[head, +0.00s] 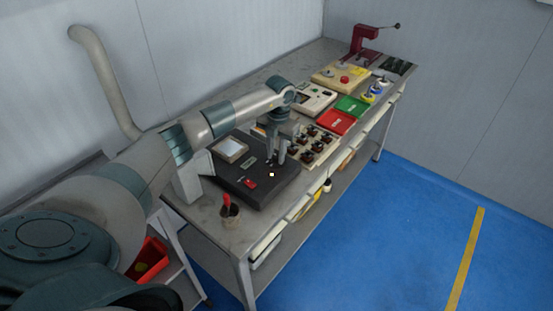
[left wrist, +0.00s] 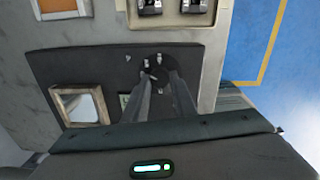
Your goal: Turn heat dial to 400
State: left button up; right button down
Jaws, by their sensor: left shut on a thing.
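The dark control box (head: 240,183) lies on the workbench, with a framed pale panel, a small display (head: 249,162) and a red switch (head: 250,183) on its top. My left gripper (head: 275,160) points down over the box's far right part. In the left wrist view my left gripper (left wrist: 158,85) is shut on the round black heat dial (left wrist: 155,62), between its two fingers. Light marks show around the dial. The fingers hide part of it, and I cannot read its setting. The framed panel (left wrist: 80,106) shows to the left of the fingers. My right gripper is out of view.
A tray of several dark parts (head: 313,146) stands close beside the box. Red (head: 336,122) and green (head: 352,106) trays, a yellowish board (head: 341,77) and a dark red press (head: 365,42) stand farther along.

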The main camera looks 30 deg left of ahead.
pick_arm(q)
jog(key=m+b, duration=0.2)
jog(key=shift+a+f+m, duration=0.1)
jog(key=shift+m, duration=0.2)
jog(key=shift+m+b, duration=0.4)
jog(key=shift+b, duration=0.05)
jog(key=o, duration=1)
jog(key=shift+o, duration=0.2)
